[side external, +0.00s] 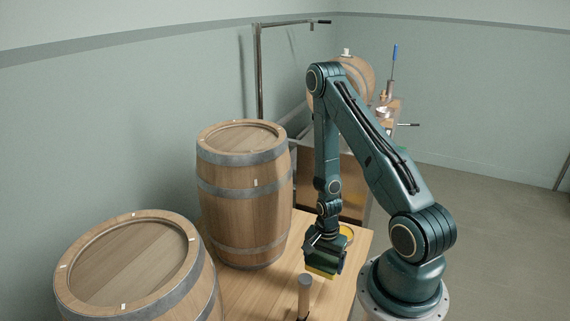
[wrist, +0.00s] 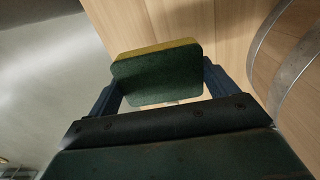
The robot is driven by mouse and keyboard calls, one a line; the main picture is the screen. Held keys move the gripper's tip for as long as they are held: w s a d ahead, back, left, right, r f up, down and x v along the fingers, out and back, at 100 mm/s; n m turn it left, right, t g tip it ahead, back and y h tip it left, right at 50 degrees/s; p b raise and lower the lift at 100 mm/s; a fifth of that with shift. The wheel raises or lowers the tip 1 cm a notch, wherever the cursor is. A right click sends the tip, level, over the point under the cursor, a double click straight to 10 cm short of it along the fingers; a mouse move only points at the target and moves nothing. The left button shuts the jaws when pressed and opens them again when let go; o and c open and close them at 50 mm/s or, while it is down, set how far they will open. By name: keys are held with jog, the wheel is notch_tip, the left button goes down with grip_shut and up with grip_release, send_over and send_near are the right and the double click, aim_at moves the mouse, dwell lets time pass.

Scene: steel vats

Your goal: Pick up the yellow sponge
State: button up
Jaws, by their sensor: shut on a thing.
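The yellow sponge (side external: 322,272) has a dark green pad on one face. In the side external view it shows as a thin yellow strip under my gripper (side external: 325,262). In the wrist view the sponge (wrist: 157,72) sits between the two fingers of my gripper (wrist: 160,82), green face towards the camera and a yellow edge along the far side. The fingers are shut on its two short ends. The wooden table shows behind it in the wrist view; I cannot tell how far the sponge is above the table.
Two wooden barrels (side external: 245,205) (side external: 140,265) with metal hoops stand left of my gripper. A wooden cylinder (side external: 304,292) stands upright just in front of it on the wooden table (side external: 245,290). A round yellow-rimmed item (side external: 347,233) lies behind my gripper.

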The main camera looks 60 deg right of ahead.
aim_at(323, 260)
notch_tip(323, 260, up, 11)
jog(key=shift+f, duration=0.2)
dwell(0.4)
dwell(0.5)
jog(key=shift+o, duration=0.8)
jog(key=shift+c, duration=0.4)
jog(key=shift+r, duration=0.1)
